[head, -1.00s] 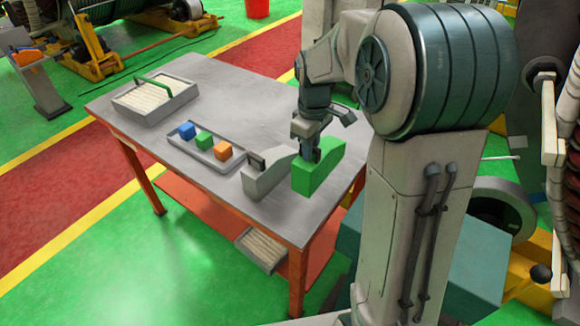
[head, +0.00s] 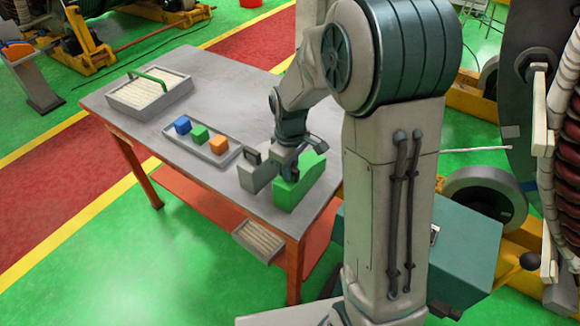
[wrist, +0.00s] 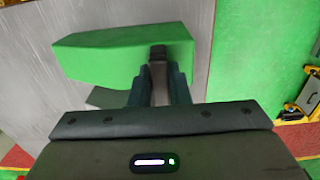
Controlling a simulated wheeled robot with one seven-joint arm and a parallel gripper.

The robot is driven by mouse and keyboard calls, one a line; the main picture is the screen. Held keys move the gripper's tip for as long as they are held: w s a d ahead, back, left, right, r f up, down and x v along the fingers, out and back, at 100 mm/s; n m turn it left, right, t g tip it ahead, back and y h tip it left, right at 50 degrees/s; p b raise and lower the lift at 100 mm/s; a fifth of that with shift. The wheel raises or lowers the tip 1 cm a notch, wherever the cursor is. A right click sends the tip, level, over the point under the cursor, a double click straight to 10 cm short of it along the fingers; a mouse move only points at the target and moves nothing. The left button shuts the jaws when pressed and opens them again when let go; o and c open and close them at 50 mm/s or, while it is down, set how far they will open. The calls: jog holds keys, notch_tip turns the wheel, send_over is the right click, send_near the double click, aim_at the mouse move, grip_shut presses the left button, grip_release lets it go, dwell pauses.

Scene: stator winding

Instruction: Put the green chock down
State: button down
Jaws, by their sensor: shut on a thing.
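The green chock (head: 298,188) is a wedge-like block at the right end of the grey table, beside the grey chock (head: 254,178). My gripper (head: 288,164) is above it and shut on its upper part; its fingers partly cover it. In the wrist view the green chock (wrist: 110,55) spans the upper left, with the fingertips (wrist: 158,58) at its right part. Whether its underside touches the table (head: 228,88) cannot be told.
A box with a green handle (head: 150,92) stands at the table's far left. The back middle of the table is clear.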

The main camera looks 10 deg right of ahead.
jog(key=shift+f, duration=0.15)
jog(key=c, duration=1.4)
grip_release()
jog(key=shift+o, duration=0.2)
notch_tip(320, 180, up, 12)
jog(key=b, duration=0.1)
jog(key=s+d+m+t, duration=0.1)
jog(key=s+m, duration=0.3)
jog(key=s, duration=0.5)
jog(key=s+d+r+m+t, duration=0.1)
jog(key=s+m, duration=0.4)
jog(key=s, duration=0.5)
jog(key=shift+d+r+t, duration=0.15)
jog(key=shift+d+t, duration=0.65)
jog(key=shift+d, duration=0.35)
